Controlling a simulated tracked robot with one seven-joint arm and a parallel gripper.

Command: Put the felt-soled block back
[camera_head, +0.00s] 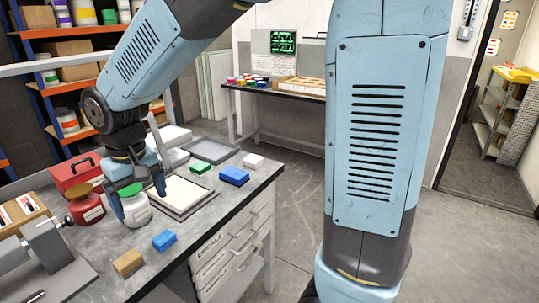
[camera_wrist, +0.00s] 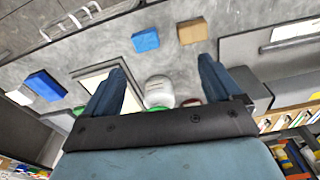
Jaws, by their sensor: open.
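Several blocks lie on the grey workbench; no felt sole shows, so I cannot tell which is the felt-soled one. A small blue block (camera_head: 164,240) and a tan block (camera_head: 128,263) lie near the front edge; the wrist view shows this blue block (camera_wrist: 145,40) and tan block (camera_wrist: 192,31) beyond my fingertips. A larger blue block (camera_head: 234,176), a green block (camera_head: 200,167) and a white block (camera_head: 253,161) lie farther right. My gripper (camera_head: 139,196) is open above the bench. A white jar with a green lid (camera_head: 137,212) shows between its fingers (camera_wrist: 160,65); contact is unclear.
A framed pale tray (camera_head: 182,194) lies right of the jar. A red-bodied jar (camera_head: 87,208) and red toolbox (camera_head: 78,172) stand left. A grey clamp-like fixture (camera_head: 47,246) is at the front left. Bare bench surrounds the small blue block.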

